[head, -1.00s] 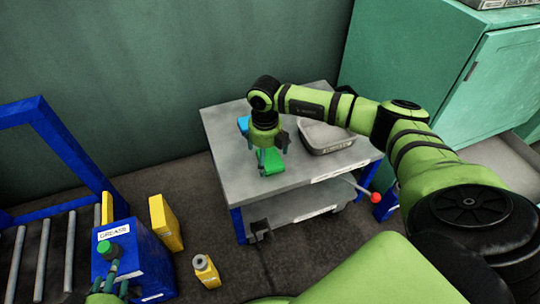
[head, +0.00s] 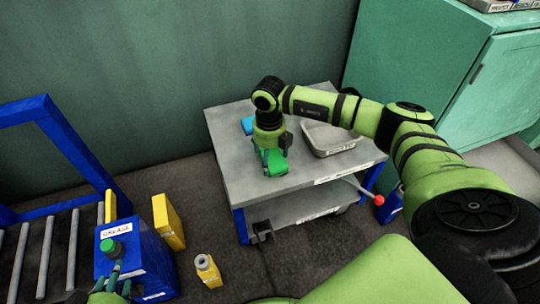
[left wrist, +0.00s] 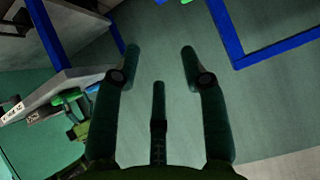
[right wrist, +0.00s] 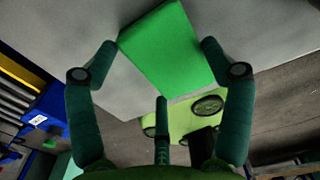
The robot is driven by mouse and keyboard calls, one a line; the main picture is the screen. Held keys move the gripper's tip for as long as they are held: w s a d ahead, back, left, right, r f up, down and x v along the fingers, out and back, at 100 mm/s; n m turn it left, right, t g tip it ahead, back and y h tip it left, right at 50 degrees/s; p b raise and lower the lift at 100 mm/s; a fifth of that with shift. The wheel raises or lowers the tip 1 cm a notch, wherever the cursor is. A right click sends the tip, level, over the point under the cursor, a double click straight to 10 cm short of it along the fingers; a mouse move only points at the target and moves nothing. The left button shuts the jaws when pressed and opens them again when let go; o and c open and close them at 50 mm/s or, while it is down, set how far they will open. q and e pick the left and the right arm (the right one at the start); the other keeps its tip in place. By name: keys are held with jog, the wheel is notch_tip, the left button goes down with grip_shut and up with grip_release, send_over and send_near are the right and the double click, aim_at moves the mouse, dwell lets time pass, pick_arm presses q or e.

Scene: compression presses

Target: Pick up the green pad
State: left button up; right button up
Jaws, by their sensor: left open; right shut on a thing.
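The green pad (head: 276,164) is at the front left part of the grey cart top (head: 238,178). My right gripper (head: 264,158) points down and is shut on the pad. In the right wrist view the green pad (right wrist: 162,48) fills the space between the fingertips, with the grey top behind it. I cannot tell whether the pad touches the cart top. My left gripper (left wrist: 160,50) is open and empty. In the head view it is only partly visible at the lower left, in front of the blue grease box (head: 140,262).
A blue item (head: 247,125) lies behind my right gripper. A grey tray (head: 330,138) stands on the cart to the right. A red-knobbed lever (head: 379,200) sticks out at the cart's right. Yellow containers (head: 168,222) and a small yellow bottle (head: 208,271) stand left of the cart.

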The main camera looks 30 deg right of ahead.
aim_at(272, 158)
jog(key=r, duration=0.1)
jog(key=r+p, duration=0.1)
jog(key=r, duration=0.2)
jog(key=shift+s+d+r, duration=0.15)
jog(key=shift+d+r, duration=0.1)
jog(key=shift+d, duration=0.1)
jog(key=s+d+r, duration=0.1)
jog(key=s+d+r+p, duration=0.1)
jog(key=d, duration=0.1)
jog(key=shift+s, duration=0.35)
pick_arm(q)
jog(key=s+a+f+g+y+p, duration=0.1)
jog(key=s+a+f+g, duration=0.3)
jog(key=s+f+g, duration=0.3)
notch_tip(272, 158, down, 3)
jog(key=s, duration=0.3)
jog(key=shift+a+n+y, duration=0.15)
jog(key=shift+n+y, duration=0.25)
pick_arm(e)
jog(key=s+d+r, duration=0.4)
jog(key=s+d, duration=0.1)
pick_arm(q)
jog(key=shift+r, duration=0.1)
pick_arm(e)
jog(key=shift+r, duration=0.1)
